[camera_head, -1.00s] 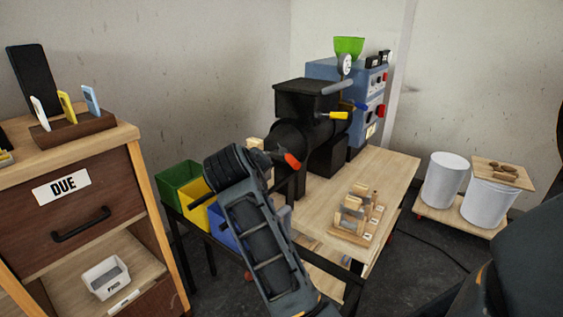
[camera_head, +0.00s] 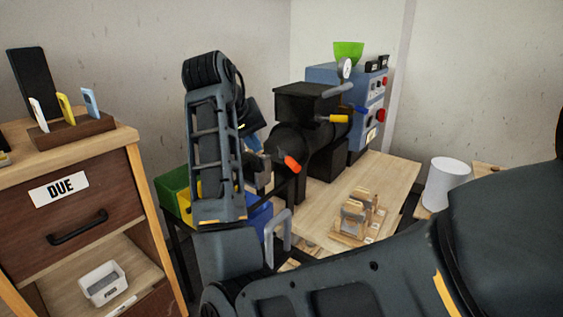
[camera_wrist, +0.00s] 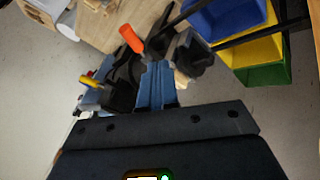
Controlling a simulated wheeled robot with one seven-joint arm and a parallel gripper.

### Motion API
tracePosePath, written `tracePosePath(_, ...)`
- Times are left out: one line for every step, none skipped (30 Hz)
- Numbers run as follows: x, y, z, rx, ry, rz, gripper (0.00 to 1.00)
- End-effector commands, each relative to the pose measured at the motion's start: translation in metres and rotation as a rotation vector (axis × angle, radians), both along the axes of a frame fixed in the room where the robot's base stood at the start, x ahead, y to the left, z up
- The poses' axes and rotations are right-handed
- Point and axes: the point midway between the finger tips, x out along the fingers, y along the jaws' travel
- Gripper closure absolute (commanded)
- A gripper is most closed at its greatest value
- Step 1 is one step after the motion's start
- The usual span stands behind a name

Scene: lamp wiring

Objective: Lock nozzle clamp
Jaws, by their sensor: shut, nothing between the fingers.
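The nozzle clamp's orange-red lever (camera_head: 291,164) sticks out at the front end of the black machine barrel (camera_head: 291,138). It also shows in the wrist view as an orange handle (camera_wrist: 131,38), beyond and slightly left of the fingertips. My gripper (camera_head: 254,143) is just left of the barrel's front end in the head view, partly hidden by my arm. In the wrist view my blue fingers (camera_wrist: 157,72) are together and hold nothing. They look apart from the lever, with dark clamp parts close by. Whether the clamp is locked I cannot tell.
Green (camera_head: 172,186) and blue (camera_head: 256,218) bins stand below my gripper. A wooden rack (camera_head: 355,215) stands on the bench (camera_head: 390,170). A drawer cabinet (camera_head: 90,205) is at left.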

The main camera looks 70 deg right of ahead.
Motion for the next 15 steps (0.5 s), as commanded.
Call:
tracePosePath(0.0,0.0,0.0,-0.001,-0.001,0.0,1.0)
tracePosePath(0.0,0.0,0.0,-0.001,-0.001,0.0,1.0)
tracePosePath(0.0,0.0,0.0,-0.001,-0.001,0.0,1.0)
tracePosePath(0.0,-0.001,-0.001,-0.001,-0.001,0.0,1.0)
tracePosePath(0.0,-0.001,-0.002,0.0,0.001,0.001,1.0)
tracePosePath(0.0,-0.002,-0.004,0.0,0.001,0.001,1.0)
tracePosePath(0.0,-0.004,-0.006,0.0,0.001,0.001,1.0)
tracePosePath(0.0,-0.006,-0.008,-0.001,0.002,0.001,1.0)
tracePosePath(-0.001,-0.008,-0.012,-0.001,0.002,0.001,1.0)
tracePosePath(-0.001,-0.011,-0.016,0.0,0.003,0.0,1.0)
tracePosePath(-0.002,-0.014,-0.021,0.0,0.003,0.0,1.0)
tracePosePath(-0.002,-0.018,-0.026,0.0,0.004,0.001,1.0)
tracePosePath(-0.002,-0.021,-0.031,0.0,0.003,0.002,1.0)
tracePosePath(-0.002,-0.024,-0.036,0.001,0.003,0.001,1.0)
tracePosePath(-0.003,-0.029,-0.042,-0.001,0.002,0.0,1.0)
